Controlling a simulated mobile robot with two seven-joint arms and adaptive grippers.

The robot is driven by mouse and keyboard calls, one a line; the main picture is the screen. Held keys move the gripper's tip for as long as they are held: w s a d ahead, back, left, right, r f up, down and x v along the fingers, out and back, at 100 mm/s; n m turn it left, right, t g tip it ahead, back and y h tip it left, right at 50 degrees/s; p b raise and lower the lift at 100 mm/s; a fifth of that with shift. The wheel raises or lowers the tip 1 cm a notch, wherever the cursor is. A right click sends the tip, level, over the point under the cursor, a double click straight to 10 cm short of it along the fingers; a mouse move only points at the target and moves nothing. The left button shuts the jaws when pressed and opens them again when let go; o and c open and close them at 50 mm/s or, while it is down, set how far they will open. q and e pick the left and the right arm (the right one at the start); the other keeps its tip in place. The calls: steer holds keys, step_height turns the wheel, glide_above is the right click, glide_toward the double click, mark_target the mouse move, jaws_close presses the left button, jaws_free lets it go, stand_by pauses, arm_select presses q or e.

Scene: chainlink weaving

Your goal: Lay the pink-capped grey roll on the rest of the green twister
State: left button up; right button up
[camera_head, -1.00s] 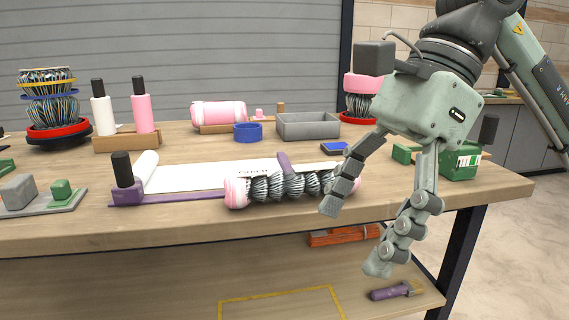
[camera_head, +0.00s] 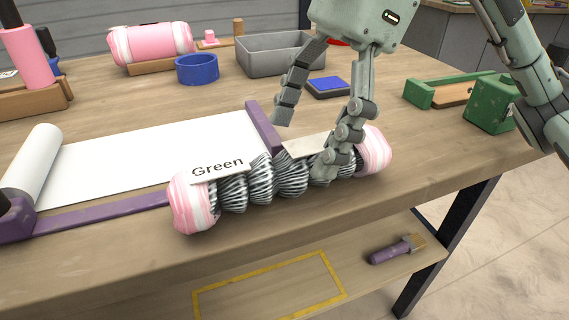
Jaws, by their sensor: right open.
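The pink-capped grey roll (camera_head: 292,175) lies along the front edge of the workbench, with a pink cap at each end and a tag reading "Green" (camera_head: 217,168) on it. My right gripper (camera_head: 304,142) is open over the roll's right half. One finger is in front of the roll, overlapping it in view; the other hangs behind it. I cannot tell whether they touch it. The green twister (camera_head: 494,104) stands at the right of the bench, with a second green piece and a brown rest (camera_head: 456,95) to its left. My left gripper is not in view.
A white sheet (camera_head: 150,150) in a purple frame (camera_head: 100,216) lies left of the roll. A blue ring (camera_head: 197,69), grey bin (camera_head: 272,60) and blue pad (camera_head: 327,86) stand behind. The bench between roll and twister is clear. A purple-handled tool (camera_head: 393,250) lies on the lower shelf.

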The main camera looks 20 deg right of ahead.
mark_target(293, 149)
steer(key=x, duration=0.5)
steer(key=shift+w, duration=0.15)
steer(key=shift+r, duration=0.1)
jaws_close()
